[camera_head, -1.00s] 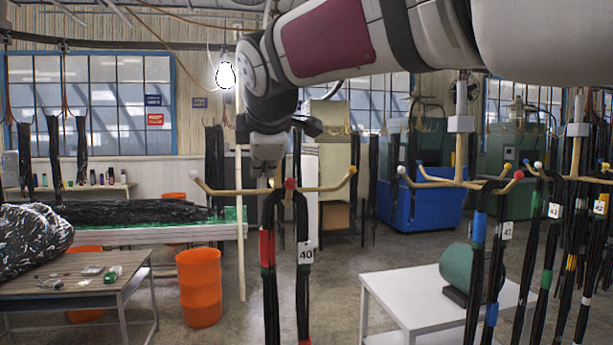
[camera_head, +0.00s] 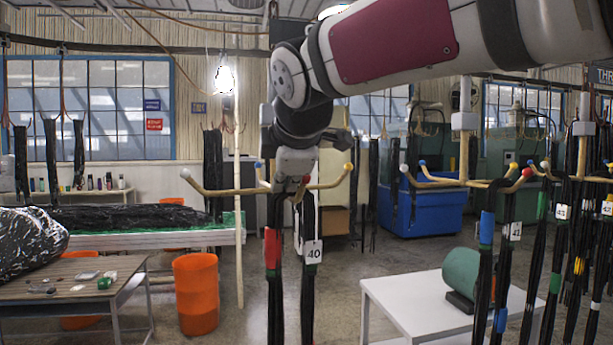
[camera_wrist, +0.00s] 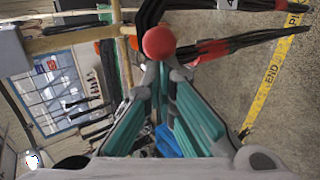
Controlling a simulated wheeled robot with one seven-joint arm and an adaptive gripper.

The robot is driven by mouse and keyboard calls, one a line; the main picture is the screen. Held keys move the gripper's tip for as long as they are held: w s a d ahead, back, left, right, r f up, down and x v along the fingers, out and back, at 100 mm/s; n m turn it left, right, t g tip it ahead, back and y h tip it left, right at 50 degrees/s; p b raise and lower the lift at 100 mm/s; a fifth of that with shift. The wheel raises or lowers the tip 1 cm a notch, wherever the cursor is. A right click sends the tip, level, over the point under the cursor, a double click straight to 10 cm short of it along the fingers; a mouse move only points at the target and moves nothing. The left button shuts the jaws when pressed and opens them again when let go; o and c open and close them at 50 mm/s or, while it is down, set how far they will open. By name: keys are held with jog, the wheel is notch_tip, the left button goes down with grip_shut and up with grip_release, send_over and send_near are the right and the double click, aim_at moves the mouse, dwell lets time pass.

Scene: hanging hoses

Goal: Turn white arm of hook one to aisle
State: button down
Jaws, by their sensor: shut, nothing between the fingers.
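The nearest hook has a pale wooden crossbar with coloured ball tips. Its white-tipped arm (camera_head: 205,189) reaches to the left, with the white ball (camera_head: 185,174) at its end. A yellow ball (camera_head: 348,167) tips the right arm and a blue ball (camera_head: 258,164) shows behind. The red ball (camera_head: 306,179) faces me; it also shows in the wrist view (camera_wrist: 159,42). My gripper (camera_head: 298,183) is shut and empty beside the hook's middle. In the wrist view its teal fingers (camera_wrist: 165,78) come together just below the red ball; I cannot tell whether they touch it.
Dark hoses with tag 40 (camera_head: 313,252) hang below the hook. A second hook (camera_head: 465,184) with hoses stands to the right. A white table (camera_head: 400,305) with a green cylinder, an orange bin (camera_head: 195,295) and a wooden table (camera_head: 60,288) stand lower down. Open floor lies between them.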

aim_at(305, 180)
jog(key=shift+w+d+f+b, duration=0.1)
jog(key=shift+w+d+b, duration=0.2)
jog(key=shift+d, duration=0.25)
jog(key=shift+w+d+r+b, duration=0.15)
jog(key=shift+d+b, duration=0.15)
jog(key=shift+d, duration=0.3)
jog(key=shift+w+d+f+b, duration=0.15)
jog(key=shift+w+d+b, duration=0.15)
jog(key=shift+d, duration=0.25)
jog(key=shift+w+d+b, duration=3.9)
jog(key=shift+w+d, duration=1.6)
jog(key=shift+w, duration=1.55)
jog(key=shift+s+a+r+p, duration=1.05)
jog(key=shift+s+r+p, duration=0.85)
jog(key=shift+r+p, duration=2.5)
jog(key=s+d+b, duration=0.1)
jog(key=s+d, duration=0.2)
jog(key=s, duration=0.8)
jog(key=shift+s+d+r, duration=0.15)
jog(key=shift+s+r, duration=0.05)
jog(key=shift+s, duration=0.05)
